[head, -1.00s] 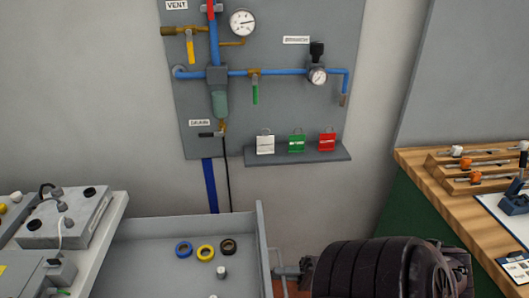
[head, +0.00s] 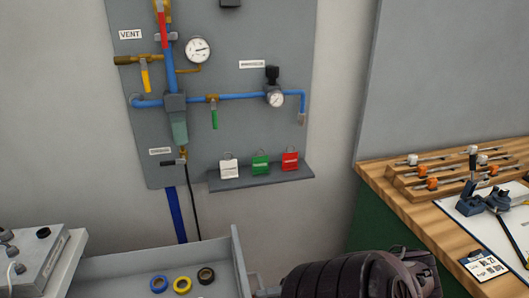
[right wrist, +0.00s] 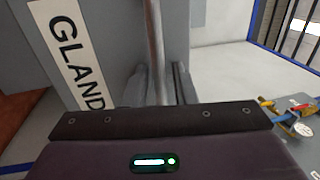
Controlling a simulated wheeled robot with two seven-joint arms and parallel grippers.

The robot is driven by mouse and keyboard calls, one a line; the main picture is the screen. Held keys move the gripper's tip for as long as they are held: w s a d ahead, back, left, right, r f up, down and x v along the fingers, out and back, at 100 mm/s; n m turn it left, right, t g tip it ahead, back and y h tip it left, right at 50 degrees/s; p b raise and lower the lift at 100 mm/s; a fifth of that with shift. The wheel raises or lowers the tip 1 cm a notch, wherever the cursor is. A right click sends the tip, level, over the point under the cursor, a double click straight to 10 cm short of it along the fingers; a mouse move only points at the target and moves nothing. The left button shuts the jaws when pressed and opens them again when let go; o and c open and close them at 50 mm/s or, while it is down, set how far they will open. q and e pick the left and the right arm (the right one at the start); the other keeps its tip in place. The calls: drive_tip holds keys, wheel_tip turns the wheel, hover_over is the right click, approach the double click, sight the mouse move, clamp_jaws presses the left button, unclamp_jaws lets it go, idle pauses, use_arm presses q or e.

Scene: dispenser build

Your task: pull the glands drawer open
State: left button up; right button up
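The glands drawer (head: 238,264) is a grey open-topped box at the bottom of the head view, standing well out from the cabinet. Blue, yellow and black rings lie in it. Its label, reading "GLAND" (right wrist: 72,50) and cut off, shows in the right wrist view. An upright metal bar handle (right wrist: 155,35) stands out from the drawer front. My right gripper (right wrist: 161,85) is at this handle, its fingers on either side of the bar and seemingly shut on it; the contact is partly hidden by the gripper body. My left gripper is out of view.
A wall board (head: 225,130) with pipes, gauges and coloured tags is behind the drawer. A wooden bench (head: 420,215) with racks and a clipboard stands at the right. Grey equipment (head: 30,255) sits on the cabinet top at the left. My dark right arm fills the bottom middle.

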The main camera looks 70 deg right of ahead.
drive_tip(key=b+v, duration=0.3)
drive_tip(key=v, duration=0.4)
drive_tip(key=shift+s+d, duration=0.3)
drive_tip(key=shift+f, duration=0.15)
